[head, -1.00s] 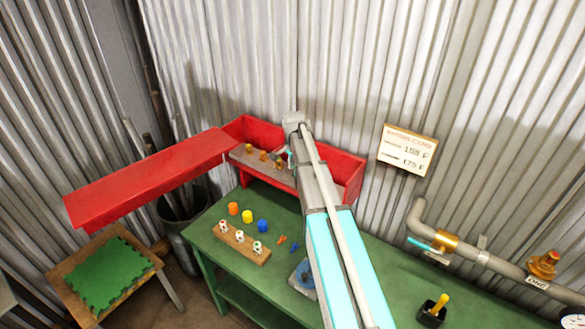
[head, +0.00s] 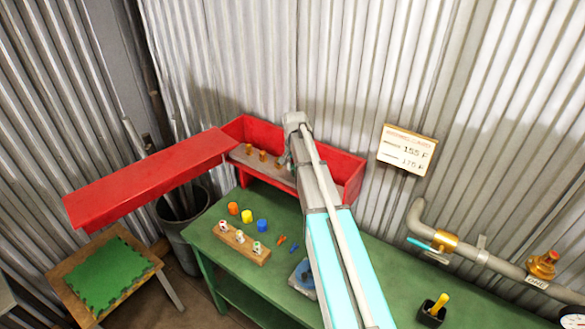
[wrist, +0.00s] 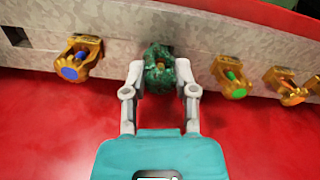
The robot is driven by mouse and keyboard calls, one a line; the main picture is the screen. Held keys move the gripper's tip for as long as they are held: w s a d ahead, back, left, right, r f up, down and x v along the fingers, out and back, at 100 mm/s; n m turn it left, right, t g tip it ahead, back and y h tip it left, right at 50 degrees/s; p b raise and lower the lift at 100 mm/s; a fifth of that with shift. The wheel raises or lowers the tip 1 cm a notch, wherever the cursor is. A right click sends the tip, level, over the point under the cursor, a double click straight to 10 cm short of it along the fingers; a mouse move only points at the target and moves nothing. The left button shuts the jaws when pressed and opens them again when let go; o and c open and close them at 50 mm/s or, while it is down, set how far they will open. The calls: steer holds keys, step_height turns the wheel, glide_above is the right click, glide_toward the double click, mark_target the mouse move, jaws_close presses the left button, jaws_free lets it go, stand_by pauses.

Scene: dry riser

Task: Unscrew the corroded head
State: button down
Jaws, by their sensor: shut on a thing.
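The corroded head (wrist: 158,72) is green and crusted, on a pale grey pipe or rail (wrist: 115,52) inside the red cabinet. My gripper (wrist: 160,82) is shut on it in the wrist view, one finger on each side. In the head view my gripper (head: 290,158) reaches into the red cabinet (head: 345,172), and the corroded head is hidden there. Whether the head's thread is still engaged cannot be seen.
Brass heads with a blue bulb (wrist: 72,66), a green bulb (wrist: 232,76) and an orange bulb (wrist: 288,86) flank the corroded one. The green bench (head: 235,275) holds a wooden block (head: 240,243) with several small items, coloured caps (head: 247,216) and a black cup (head: 430,315).

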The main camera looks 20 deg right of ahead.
steer(key=shift+d+n, duration=0.1)
steer(key=shift+n, duration=2.8)
steer(key=shift+c, duration=1.6)
jaws_free()
steer(key=m, duration=0.4)
steer(key=shift+m, duration=0.9)
